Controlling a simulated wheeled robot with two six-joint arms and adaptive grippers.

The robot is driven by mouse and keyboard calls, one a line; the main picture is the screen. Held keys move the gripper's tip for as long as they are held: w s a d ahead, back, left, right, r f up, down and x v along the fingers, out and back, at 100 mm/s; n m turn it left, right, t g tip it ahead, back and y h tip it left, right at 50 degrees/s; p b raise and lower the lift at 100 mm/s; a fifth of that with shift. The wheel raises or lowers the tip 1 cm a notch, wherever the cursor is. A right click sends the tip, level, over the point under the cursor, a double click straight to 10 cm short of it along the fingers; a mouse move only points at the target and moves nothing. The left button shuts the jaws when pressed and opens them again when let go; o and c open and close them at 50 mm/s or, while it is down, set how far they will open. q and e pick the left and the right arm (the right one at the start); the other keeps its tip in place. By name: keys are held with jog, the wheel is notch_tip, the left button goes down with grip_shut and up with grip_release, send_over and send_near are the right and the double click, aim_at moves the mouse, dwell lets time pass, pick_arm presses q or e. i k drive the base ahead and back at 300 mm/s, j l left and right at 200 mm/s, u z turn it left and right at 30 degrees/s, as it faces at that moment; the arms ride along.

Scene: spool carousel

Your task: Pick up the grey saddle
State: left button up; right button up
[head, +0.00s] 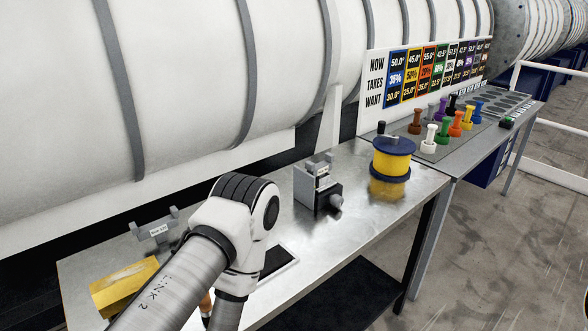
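Two grey saddle-shaped pieces with upright prongs and small white labels show in the head view. One grey saddle (156,230) is at the left end of the metal table, partly behind my arm. The other grey saddle (320,166) sits on top of a dark grey block with a round knob (336,201) near the table's middle. The labels are too small to read for certain. An arm of mine, coming in from the lower left, bends over the table between the two. Neither of my grippers shows.
A yellow block (124,286) lies at the table's left end. A blue-and-yellow drum with a crank (391,168) stands at the right end. Bare metal tabletop (352,238) lies between block and drum.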

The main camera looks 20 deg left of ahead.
aim_at(318, 170)
jog(key=i+l+u, duration=0.2)
jog(key=u, duration=0.2)
jog(key=i+l+u, duration=0.15)
jog(key=l+u, duration=0.3)
jog(key=i+l+u, duration=0.15)
jog(key=l+u, duration=0.25)
jog(key=j, duration=0.1)
